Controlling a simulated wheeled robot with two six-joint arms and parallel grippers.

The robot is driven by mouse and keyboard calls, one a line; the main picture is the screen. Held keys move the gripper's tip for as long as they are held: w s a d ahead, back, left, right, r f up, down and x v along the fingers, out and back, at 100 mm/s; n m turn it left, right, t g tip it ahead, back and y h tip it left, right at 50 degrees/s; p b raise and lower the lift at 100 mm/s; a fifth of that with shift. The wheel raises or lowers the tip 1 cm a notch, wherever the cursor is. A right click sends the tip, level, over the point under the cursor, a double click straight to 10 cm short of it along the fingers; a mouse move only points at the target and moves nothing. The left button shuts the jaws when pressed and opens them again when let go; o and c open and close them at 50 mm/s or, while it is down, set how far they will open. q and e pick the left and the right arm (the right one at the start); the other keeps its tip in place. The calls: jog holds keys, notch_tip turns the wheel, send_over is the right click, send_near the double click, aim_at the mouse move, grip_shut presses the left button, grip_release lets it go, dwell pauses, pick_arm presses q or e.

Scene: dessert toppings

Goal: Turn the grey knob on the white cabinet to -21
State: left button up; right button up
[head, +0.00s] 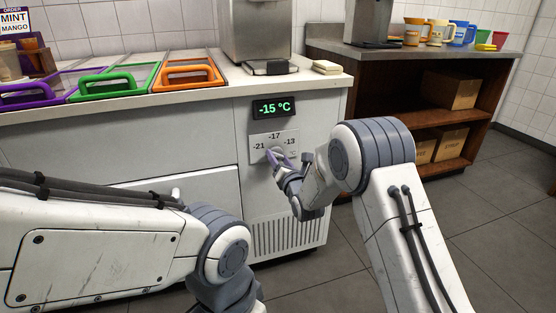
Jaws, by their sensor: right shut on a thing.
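The white cabinet (225,135) stands ahead of me with a dial panel (262,138) marked -21, -17 and -13 °C. The green display (273,107) above it reads -15 °C. The grey knob (274,153) sits low on the panel, mostly covered by my right gripper (276,160). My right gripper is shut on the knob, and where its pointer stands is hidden. My left arm comes in from the left, low in the picture. Its gripper is out of view.
Purple, green and orange lidded bins (190,74) line the cabinet top. A grey machine (255,35) stands behind the panel. A brown shelf unit (415,85) with cups and cardboard boxes is at the right. Open tiled floor lies at the lower right.

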jog(key=shift+s+f, duration=0.1)
dwell(0.3)
jog(key=o, duration=1.4)
jog(key=shift+c, duration=0.2)
jog(key=shift+s+d, duration=0.15)
jog(key=shift+s, duration=0.3)
jog(key=p+v, duration=0.2)
jog(key=v, duration=0.7)
jog(key=shift+s, duration=0.2)
